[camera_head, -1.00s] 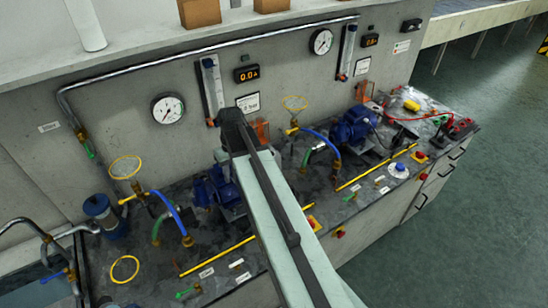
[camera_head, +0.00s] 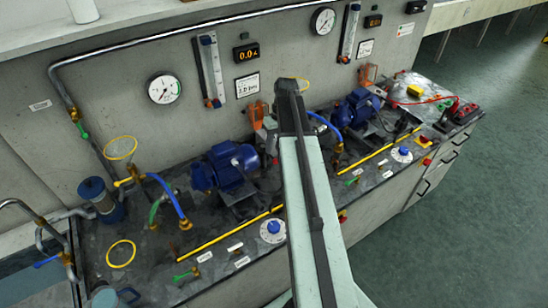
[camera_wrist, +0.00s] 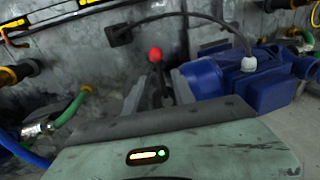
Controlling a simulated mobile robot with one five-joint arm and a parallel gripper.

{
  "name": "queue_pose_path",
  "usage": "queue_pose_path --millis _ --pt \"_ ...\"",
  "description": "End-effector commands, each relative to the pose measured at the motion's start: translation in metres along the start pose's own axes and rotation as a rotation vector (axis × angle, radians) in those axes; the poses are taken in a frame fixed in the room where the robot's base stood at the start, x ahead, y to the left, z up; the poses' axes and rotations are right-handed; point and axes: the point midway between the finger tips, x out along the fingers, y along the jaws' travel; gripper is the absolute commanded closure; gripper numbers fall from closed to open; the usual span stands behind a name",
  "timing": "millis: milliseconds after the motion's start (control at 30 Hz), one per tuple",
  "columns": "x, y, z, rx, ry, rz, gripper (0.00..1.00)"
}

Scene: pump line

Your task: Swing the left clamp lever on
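In the wrist view a red ball knob (camera_wrist: 155,54) on a short dark stem stands beside the blue pump motor (camera_wrist: 205,80); it looks like the clamp lever. My gripper (camera_wrist: 157,88) shows as two grey fingers, apart, just above the mint-coloured wrist housing. The stem appears between the fingers; I cannot tell whether they touch it. In the head view my arm covers the lever and the gripper, to the right of the left blue motor (camera_head: 226,166).
A white dial (camera_head: 272,230) lies in front, near my arm. A second blue motor (camera_head: 357,107) is to the right. The wall with the gauge (camera_head: 165,88) is behind. Open floor (camera_head: 460,210) is at the right.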

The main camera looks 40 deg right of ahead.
Motion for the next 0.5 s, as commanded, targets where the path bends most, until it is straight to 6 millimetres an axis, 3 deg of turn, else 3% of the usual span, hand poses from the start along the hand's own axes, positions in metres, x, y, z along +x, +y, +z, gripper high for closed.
queue_pose_path --millis 33,100,433,500 --pt "0.019 0.002 0.000 0.000 0.000 0.000 0.69" --pt "0.027 0.002 0.000 0.000 0.000 0.000 0.69" --pt "0.029 0.001 0.000 0.001 0.000 0.000 0.69" --pt "0.029 0.001 0.000 0.001 0.000 0.000 0.89"
